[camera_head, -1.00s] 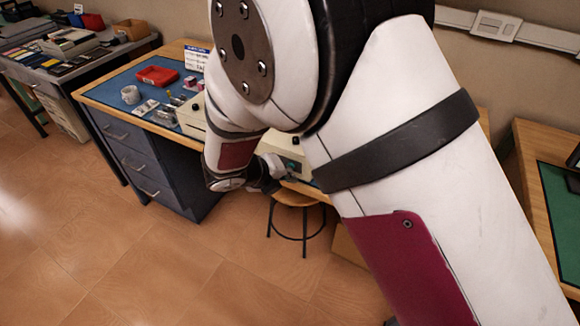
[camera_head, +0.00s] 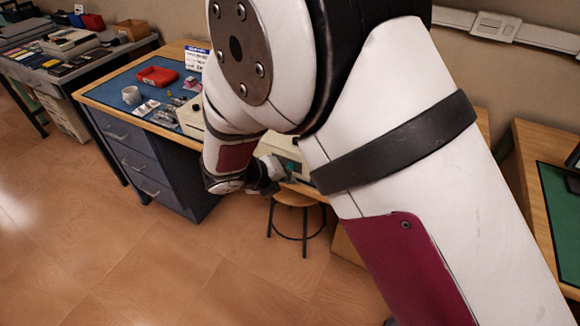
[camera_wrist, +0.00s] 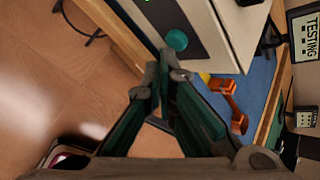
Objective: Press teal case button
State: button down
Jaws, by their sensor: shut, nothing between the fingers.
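The teal button (camera_wrist: 177,40) is round and sits on the front panel of a cream case (camera_wrist: 222,28) in the wrist view. My gripper (camera_wrist: 160,78) is shut and empty, its fingertips together just below the button in the picture. I cannot tell whether the tips touch the panel. In the head view the case (camera_head: 290,160) is mostly hidden behind my arm, and the button cannot be made out. My gripper (camera_head: 275,172) shows there small, near the front of the case.
The case stands on a wooden workbench with a blue mat (camera_wrist: 262,72). An orange tool (camera_wrist: 230,100) lies beside it. A sign reading TESTING (camera_wrist: 305,38) is at the right. A stool (camera_head: 298,200) stands below the bench. A red bin (camera_head: 157,76) sits farther left.

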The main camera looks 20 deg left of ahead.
jog(key=shift+s, duration=0.35)
jog(key=shift+s, duration=0.1)
jog(key=s, duration=0.2)
jog(key=s+p, duration=0.1)
jog(key=s, duration=0.1)
jog(key=shift+s+a, duration=0.2)
jog(key=shift+s, duration=0.2)
dwell(0.7)
